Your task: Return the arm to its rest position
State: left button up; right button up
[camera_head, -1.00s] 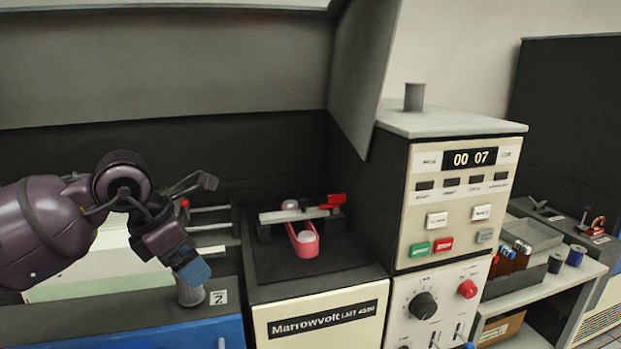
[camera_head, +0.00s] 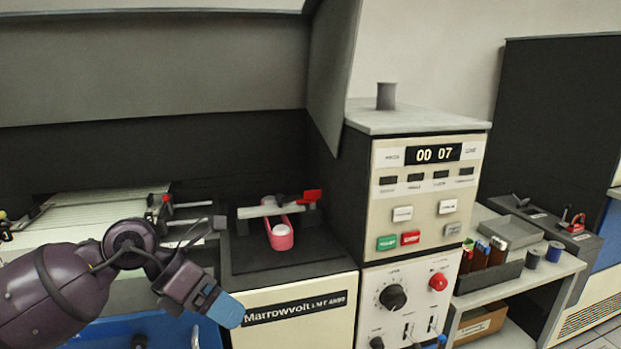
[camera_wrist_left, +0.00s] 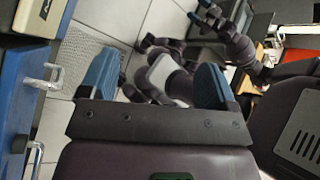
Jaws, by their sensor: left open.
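My left gripper (camera_head: 222,262) is low in the head view, in front of the machine labelled Marrowvolt (camera_head: 290,312). In the left wrist view its two blue-tipped fingers (camera_wrist_left: 152,85) stand wide apart with nothing between them. Past them I see the tiled floor and purple and grey parts of my own body.
A control cabinet (camera_head: 430,205) showing 00 07 stands right of the Marrowvolt machine, with a grey spool (camera_head: 386,96) on top. A pink holder (camera_head: 281,236) sits on the machine. A side shelf (camera_head: 520,276) stands at right. Blue drawer fronts (camera_wrist_left: 14,80) border the wrist view.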

pick_arm(q)
jog(key=s+d+f+n+t+h, duration=0.3)
jog(key=s+d+n+h, duration=0.1)
jog(key=n+h, duration=0.5)
jog(key=s+a+f+n+t+y, duration=0.1)
jog(key=a+f+n+t+y, duration=0.5)
jog(key=n, duration=0.6)
jog(key=a+f+n+t+y, duration=0.5)
jog(key=f+n+t, duration=0.3)
jog(key=n, duration=0.4)
jog(key=s+a+f+n+g+y, duration=0.3)
jog(key=s+f+n, duration=0.2)
jog(key=s+f, duration=0.2)
jog(key=s+a+f+n+g+y, duration=0.3)
jog(key=s+f+n, duration=0.3)
jog(key=s+f, duration=0.2)
jog(key=shift+s+a+f+n+y, duration=0.2)
jog(key=shift+a+f+n+y, duration=0.15)
jog(key=shift+f+y, duration=0.4)
